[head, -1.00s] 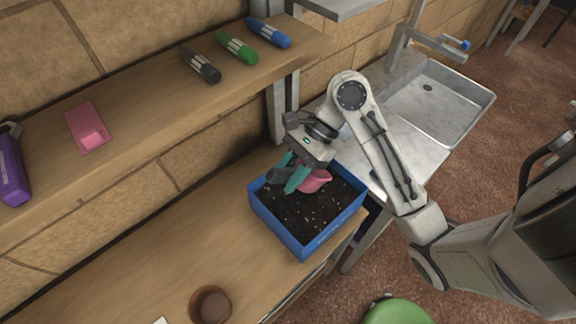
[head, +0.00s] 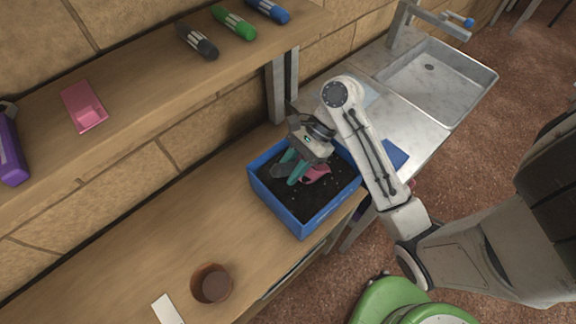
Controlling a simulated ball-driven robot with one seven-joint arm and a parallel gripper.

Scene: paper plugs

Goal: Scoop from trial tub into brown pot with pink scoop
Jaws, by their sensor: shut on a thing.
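The blue tub (head: 287,219) of dark soil stands on the lower bench near its right end. My gripper (head: 300,172), with teal fingers, is over the tub and shut on the pink scoop (head: 317,173). The scoop is low in the tub, at or just above the soil; I cannot tell how deep its lip is or whether it carries soil. The fingers hide its handle. The brown pot (head: 211,284) stands on the bench to the lower left of the tub.
A white card (head: 167,310) lies beside the pot. The bench between pot and tub is clear. The shelf above holds a pink item (head: 84,106), a purple item (head: 10,150) and several markers (head: 233,22). A metal sink (head: 440,80) is at the right.

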